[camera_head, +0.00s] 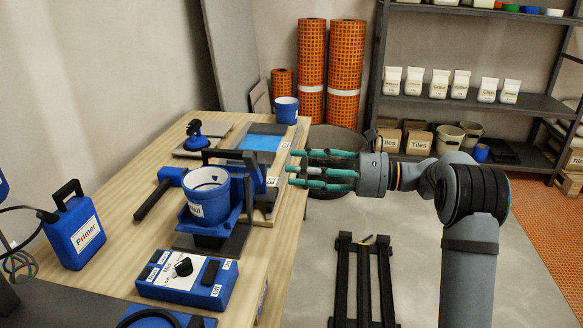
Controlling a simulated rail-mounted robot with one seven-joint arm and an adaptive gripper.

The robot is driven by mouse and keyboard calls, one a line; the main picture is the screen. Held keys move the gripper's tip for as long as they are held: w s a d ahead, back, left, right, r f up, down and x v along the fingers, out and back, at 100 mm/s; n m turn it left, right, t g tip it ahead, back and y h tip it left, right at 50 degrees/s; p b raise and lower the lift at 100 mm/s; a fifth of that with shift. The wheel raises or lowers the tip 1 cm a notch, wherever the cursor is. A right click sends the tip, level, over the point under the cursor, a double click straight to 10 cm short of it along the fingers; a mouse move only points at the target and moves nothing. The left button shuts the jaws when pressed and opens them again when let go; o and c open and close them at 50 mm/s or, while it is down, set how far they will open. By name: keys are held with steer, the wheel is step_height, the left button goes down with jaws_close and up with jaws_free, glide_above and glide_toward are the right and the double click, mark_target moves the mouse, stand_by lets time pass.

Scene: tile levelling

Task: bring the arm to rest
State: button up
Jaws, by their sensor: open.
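My gripper (291,168) has teal fingers and points left. It is open and I see nothing held in it. It hangs in the air around the right edge of the wooden table (115,222). My grey arm comes in from the lower right and bends at the elbow. A blue bucket (206,190) on a blue stand is to the left of the fingertips. I cannot tell the exact gap between the fingertips and the things on the table behind them.
The table also carries a Primer can (79,233), a control box (187,279), a blue mallet (165,178), a suction cup tool (195,133) and a blue cup (286,109). A black tub (333,142) and black rails (363,280) stand on the floor. Shelves (470,105) are behind.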

mark_target(254, 165)
steer(key=a, duration=0.3)
steer(key=w+a, duration=0.1)
steer(key=a, duration=0.7)
steer(key=shift+w+a, duration=0.1)
steer(key=shift+w, duration=0.05)
steer(key=shift+a, duration=0.3)
steer(key=shift+w+r, duration=0.1)
steer(key=shift+w, duration=0.05)
